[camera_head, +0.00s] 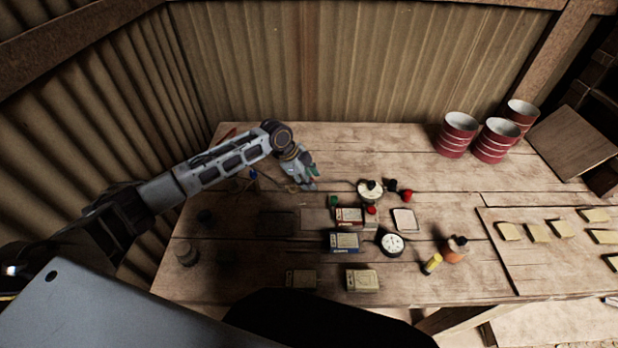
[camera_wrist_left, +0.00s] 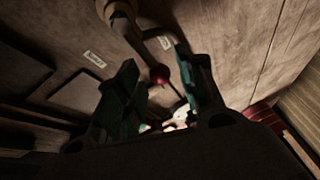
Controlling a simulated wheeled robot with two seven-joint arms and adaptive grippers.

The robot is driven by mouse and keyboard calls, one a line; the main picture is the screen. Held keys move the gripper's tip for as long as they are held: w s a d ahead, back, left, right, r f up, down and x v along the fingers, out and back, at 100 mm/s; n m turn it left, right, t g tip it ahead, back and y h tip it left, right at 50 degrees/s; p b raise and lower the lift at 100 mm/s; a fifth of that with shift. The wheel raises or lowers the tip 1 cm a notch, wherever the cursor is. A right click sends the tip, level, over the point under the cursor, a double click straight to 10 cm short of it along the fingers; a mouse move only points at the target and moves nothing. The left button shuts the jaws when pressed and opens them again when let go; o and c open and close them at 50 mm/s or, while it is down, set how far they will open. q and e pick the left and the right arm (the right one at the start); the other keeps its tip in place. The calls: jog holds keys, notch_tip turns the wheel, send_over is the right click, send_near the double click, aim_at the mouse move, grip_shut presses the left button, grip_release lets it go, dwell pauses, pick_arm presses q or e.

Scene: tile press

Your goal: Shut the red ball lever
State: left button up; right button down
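My left gripper (camera_head: 308,178) is above the middle-left of the wooden table, left of the small press parts. In the left wrist view its two green-padded fingers (camera_wrist_left: 158,95) are apart. A dark red ball (camera_wrist_left: 160,75) shows in the gap between them, beyond the fingertips; I see no contact. In the head view, one red ball (camera_head: 371,210) is by the red-and-white box and another (camera_head: 408,196) is right of the round pale-topped part (camera_head: 370,190). I cannot tell which one the wrist view shows, nor the lever's angle. My right gripper is not in view.
A green ball (camera_head: 333,200), a red-and-white box (camera_head: 349,217), a blue box (camera_head: 344,243) and a dial (camera_head: 391,243) stand close together. An orange bottle (camera_head: 454,249) is to their right. Red drums (camera_head: 457,134) stand at the back right. The table's back middle is clear.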

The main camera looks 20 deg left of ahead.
pick_arm(q)
grip_shut()
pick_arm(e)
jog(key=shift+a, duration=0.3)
